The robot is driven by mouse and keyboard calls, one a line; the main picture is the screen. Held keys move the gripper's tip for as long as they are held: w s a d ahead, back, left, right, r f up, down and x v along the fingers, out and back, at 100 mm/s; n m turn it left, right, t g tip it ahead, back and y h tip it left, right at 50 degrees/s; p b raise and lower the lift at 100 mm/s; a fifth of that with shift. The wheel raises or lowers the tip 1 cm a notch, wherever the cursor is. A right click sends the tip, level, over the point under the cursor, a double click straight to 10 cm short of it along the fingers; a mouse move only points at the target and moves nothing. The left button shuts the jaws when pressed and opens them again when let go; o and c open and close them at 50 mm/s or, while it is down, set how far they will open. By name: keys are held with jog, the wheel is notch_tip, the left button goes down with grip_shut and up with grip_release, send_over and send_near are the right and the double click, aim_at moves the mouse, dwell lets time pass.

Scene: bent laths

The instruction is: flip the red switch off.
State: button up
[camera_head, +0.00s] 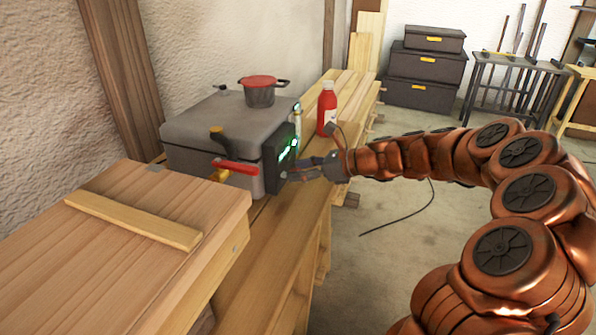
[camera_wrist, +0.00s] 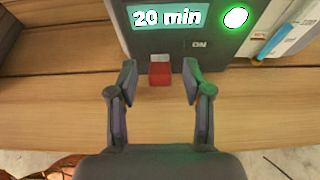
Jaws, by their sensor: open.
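The red switch (camera_wrist: 159,74) shows in the wrist view, sticking out below a dark control panel (camera_wrist: 176,42) with a lit "20 min" display and an "ON" label. A round light (camera_wrist: 236,17) on the panel glows green. My gripper (camera_wrist: 159,82) is open, with one finger on each side of the switch and a gap on both sides. In the head view my gripper (camera_head: 300,168) reaches the front of the panel (camera_head: 281,158) on the grey machine (camera_head: 205,125). The switch cannot be made out there.
A red-lidded pot (camera_head: 260,92) stands on the machine, which has a red handle (camera_head: 235,167) at its side. A red bottle (camera_head: 327,110) stands behind my gripper on the wooden bench (camera_head: 262,275). A wooden box (camera_head: 150,220) fills the near left.

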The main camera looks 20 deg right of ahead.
jog(key=shift+w+a+f, duration=0.2)
jog(key=shift+w+a, duration=0.05)
jog(key=shift+a, duration=0.1)
grip_shut()
dwell(0.3)
